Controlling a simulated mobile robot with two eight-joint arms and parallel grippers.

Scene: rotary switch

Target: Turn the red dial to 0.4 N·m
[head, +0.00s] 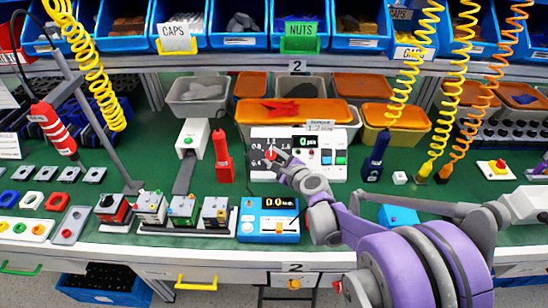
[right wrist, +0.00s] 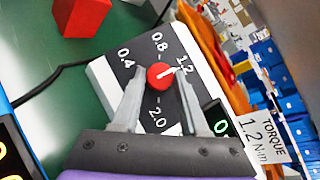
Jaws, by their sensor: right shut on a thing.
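The red dial (right wrist: 160,76) sits on the dark face of a white control box (head: 297,140); it also shows in the head view (head: 270,155). The numbers 0.4, 0.8, 1.2 and 2.0 stand around it. Its white mark points toward 1.2 in the right wrist view. My right gripper (right wrist: 161,82) has a finger on each side of the dial and is shut on it. In the head view the gripper (head: 277,160) reaches the box from the right and partly covers its left side. My left gripper is not in view.
A card (right wrist: 262,130) reads TORQUE 1.2 N·m. A red screwdriver (head: 223,155) stands left of the box and a dark blue one (head: 376,155) right of it. A blue meter (head: 268,219) sits in front. Bins line the back, and coiled cables hang on both sides.

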